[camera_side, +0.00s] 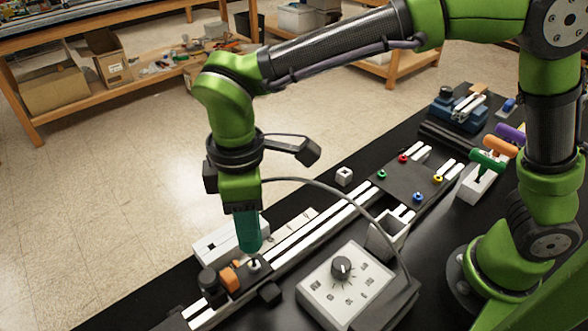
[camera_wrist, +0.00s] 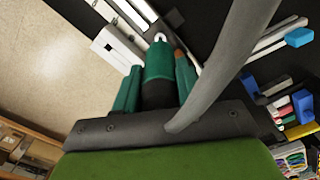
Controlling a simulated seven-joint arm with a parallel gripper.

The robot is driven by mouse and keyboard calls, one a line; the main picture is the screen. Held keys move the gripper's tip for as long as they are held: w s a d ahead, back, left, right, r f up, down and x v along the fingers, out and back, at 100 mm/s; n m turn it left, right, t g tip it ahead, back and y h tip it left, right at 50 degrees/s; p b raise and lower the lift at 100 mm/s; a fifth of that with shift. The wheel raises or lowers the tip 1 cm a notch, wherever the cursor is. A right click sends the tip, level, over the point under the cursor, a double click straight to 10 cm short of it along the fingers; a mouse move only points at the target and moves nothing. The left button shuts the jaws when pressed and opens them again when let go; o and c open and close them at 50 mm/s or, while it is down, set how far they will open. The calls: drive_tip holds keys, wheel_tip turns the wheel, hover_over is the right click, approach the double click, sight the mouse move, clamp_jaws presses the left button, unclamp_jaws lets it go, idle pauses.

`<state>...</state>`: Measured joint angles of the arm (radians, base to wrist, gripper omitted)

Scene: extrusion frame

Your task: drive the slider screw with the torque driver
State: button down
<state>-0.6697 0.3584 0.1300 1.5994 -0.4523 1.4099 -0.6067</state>
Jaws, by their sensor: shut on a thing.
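My gripper (camera_side: 247,232) is shut on the torque driver, a teal cylinder that stands near upright between the green fingers. In the wrist view the driver (camera_wrist: 159,65) sits between both fingertips, with its pale tip pointing away from my wrist. A grey cable runs from it to the control box. In the side view the driver is over the slider (camera_side: 232,277), an orange and black block on the pale rail. A small light spot (camera_side: 254,265), perhaps the screw head, shows just below the driver. I cannot tell whether the tip touches it.
The control box (camera_side: 318,292) with a black dial stands right of the rail. A white block (camera_side: 222,243) lies behind the slider.

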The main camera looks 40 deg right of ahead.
drive_tip(key=shift+f, duration=0.85)
idle(1.1)
idle(0.7)
drive_tip(key=shift+r, duration=1.65)
drive_tip(key=shift+r, duration=1.55)
drive_tip(key=shift+w, duration=0.1)
